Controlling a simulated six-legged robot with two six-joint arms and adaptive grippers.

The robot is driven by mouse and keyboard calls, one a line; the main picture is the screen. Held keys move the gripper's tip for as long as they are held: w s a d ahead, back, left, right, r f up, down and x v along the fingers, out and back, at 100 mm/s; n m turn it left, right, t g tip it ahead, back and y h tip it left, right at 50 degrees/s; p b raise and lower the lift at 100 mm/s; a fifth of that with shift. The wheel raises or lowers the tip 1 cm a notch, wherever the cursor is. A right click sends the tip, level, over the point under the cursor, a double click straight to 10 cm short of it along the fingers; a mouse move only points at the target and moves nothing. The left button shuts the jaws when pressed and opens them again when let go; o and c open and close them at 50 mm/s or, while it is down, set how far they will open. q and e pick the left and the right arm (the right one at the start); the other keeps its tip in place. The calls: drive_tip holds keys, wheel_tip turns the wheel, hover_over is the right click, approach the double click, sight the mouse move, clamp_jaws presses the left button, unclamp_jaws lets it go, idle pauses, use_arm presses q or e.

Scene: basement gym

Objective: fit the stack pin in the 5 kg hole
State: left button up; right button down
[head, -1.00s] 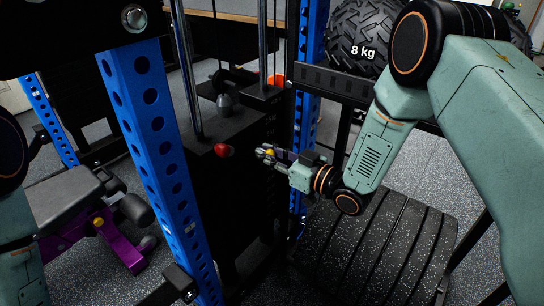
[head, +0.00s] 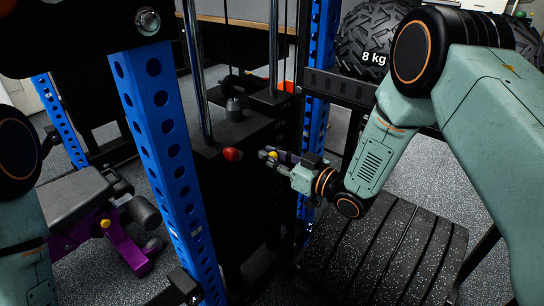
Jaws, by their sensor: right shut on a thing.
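The weight stack (head: 238,205) is a tall dark block behind the blue upright, and its side is in deep shadow. I cannot make out the 5 kg hole. My right gripper (head: 270,157) is shut on a small yellow piece (head: 272,154), which I take for the stack pin; its shaft is not clear. The gripper points left towards the stack, with a gap that I cannot judge exactly. A red knob (head: 232,154) sits at the stack's upper edge, left of and apart from the fingertips. My left arm shows at the left edge, but its gripper is out of view.
A blue perforated upright (head: 158,135) stands left of the stack, another (head: 316,110) right of it. A black bench with a purple frame (head: 122,245) is at lower left. Black weight plates (head: 385,255) stand below my right arm. An 8 kg ball (head: 365,45) rests above.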

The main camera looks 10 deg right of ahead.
drive_tip(key=c, duration=1.1)
unclamp_jaws()
drive_tip(key=shift+v, duration=5.95)
drive_tip(key=shift+s, duration=0.1)
